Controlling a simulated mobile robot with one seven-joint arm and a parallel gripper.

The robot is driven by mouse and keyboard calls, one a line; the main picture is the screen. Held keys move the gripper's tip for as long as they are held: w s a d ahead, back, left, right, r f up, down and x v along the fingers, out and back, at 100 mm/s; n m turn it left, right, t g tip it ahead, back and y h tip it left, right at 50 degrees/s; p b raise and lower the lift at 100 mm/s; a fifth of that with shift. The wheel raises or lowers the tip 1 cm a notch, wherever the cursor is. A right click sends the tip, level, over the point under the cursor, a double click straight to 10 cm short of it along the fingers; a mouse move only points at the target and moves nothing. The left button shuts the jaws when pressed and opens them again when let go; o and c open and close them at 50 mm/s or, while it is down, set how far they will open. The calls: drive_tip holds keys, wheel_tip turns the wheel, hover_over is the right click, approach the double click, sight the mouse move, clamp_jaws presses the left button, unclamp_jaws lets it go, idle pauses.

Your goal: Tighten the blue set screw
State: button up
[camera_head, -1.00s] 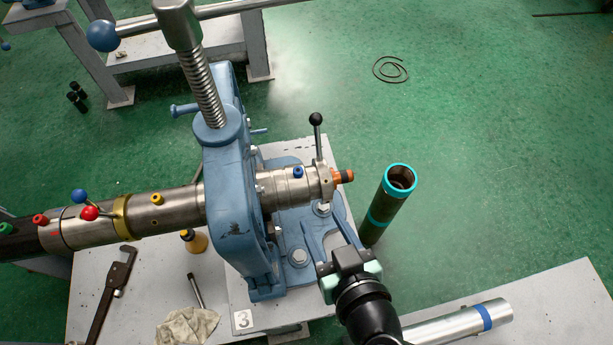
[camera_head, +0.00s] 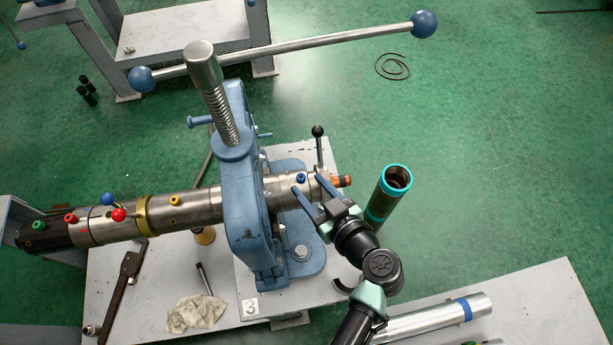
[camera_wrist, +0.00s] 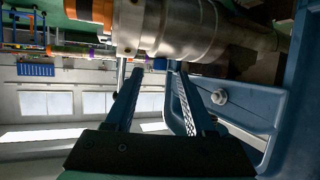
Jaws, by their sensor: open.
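The blue set screw (camera_head: 301,178) sticks up from the steel collar (camera_head: 284,188) on the pipe's right end, beyond the blue vise (camera_head: 246,205). My gripper (camera_head: 308,187) is open, its two blue fingers pointing up-left at the collar beside the screw. I cannot tell whether a finger touches the collar. In the wrist view, the fingers (camera_wrist: 156,68) are spread with nothing clearly held between them, and their tips reach the underside of the steel collar (camera_wrist: 180,28).
A black-knobbed lever (camera_head: 318,148) and an orange tip (camera_head: 341,181) are near the collar's end. An upright dark pipe with a teal rim (camera_head: 388,195) stands right of my gripper. Yellow (camera_head: 175,200), red (camera_head: 71,218) and green (camera_head: 39,225) screws sit further left. A long bar (camera_head: 310,43) tops the vise.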

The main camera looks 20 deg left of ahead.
sight(301, 178)
drive_tip(key=shift+x, duration=1.15)
clamp_jaws()
